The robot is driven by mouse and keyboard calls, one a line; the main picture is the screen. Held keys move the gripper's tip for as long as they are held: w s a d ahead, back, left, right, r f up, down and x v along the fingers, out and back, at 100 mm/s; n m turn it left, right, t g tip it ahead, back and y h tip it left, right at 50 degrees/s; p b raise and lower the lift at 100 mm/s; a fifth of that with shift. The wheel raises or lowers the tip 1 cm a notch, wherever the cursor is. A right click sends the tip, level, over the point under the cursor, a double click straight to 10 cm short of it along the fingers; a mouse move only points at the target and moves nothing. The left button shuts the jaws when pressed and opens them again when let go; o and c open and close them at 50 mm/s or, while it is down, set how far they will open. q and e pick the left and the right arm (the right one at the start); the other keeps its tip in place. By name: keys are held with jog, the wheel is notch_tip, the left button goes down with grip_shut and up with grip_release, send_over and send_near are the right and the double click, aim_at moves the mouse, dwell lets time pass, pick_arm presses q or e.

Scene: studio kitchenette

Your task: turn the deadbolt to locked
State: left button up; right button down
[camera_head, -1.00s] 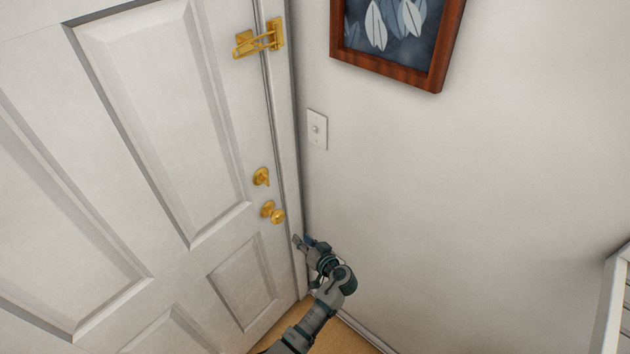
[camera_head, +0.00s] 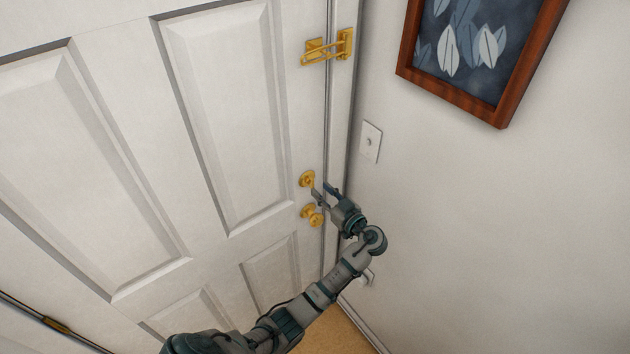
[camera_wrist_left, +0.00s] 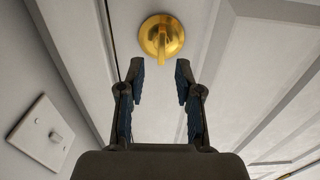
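The brass deadbolt (camera_head: 307,179) is on the white door (camera_head: 130,140), above the round brass knob (camera_head: 312,215). In the left wrist view the deadbolt (camera_wrist_left: 161,36) is a round plate with a thumb-turn pointing down in the picture. My left gripper (camera_head: 322,192) is in front of the door edge, close to the deadbolt. In the left wrist view the left gripper (camera_wrist_left: 160,75) is open, its fingers apart on either side of the thumb-turn's tip. My right gripper is not in view.
A brass swing-bar latch (camera_head: 328,47) is higher on the door edge. A light switch (camera_head: 371,142) and a framed leaf picture (camera_head: 483,52) are on the wall to the right. The wall close to the door edge limits room on that side.

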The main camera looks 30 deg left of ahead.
aim_at(313, 183)
pick_arm(q)
jog(key=x, duration=0.4)
jog(key=shift+p, duration=0.3)
jog(key=shift+w+a, duration=0.1)
jog(key=shift+a, duration=0.15)
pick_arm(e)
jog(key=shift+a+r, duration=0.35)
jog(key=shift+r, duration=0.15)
pick_arm(q)
grip_shut()
